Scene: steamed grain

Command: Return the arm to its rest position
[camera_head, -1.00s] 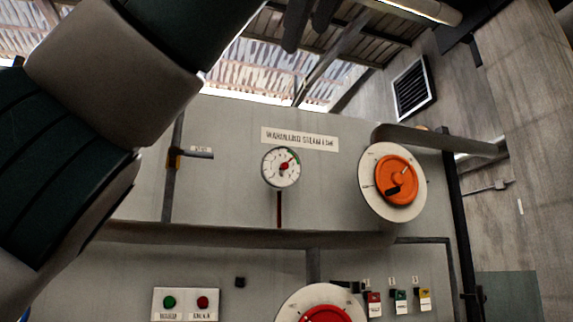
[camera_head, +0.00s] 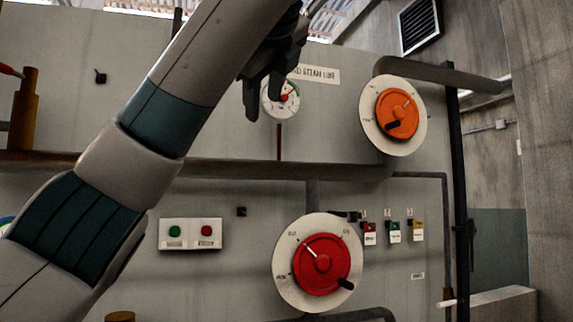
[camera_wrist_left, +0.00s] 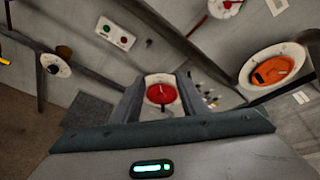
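My left arm (camera_head: 163,130) comes in from the lower left of the head view and reaches up across the panel. My left gripper (camera_head: 265,100) hangs at its end, in front of the gauge (camera_head: 286,106) and partly hiding it and its label. In the left wrist view the two fingers (camera_wrist_left: 160,97) stand apart, with the red dial (camera_wrist_left: 161,93) seen in the background between them. No object is held. My right gripper is in neither view.
The wall panel (camera_head: 330,185) carries an orange dial (camera_head: 397,114), a red dial (camera_head: 321,265), a box with green and red buttons (camera_head: 190,234) and several small coloured tags (camera_head: 394,236). A thick pipe (camera_head: 260,170) crosses it. A concrete wall (camera_head: 551,150) stands at right.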

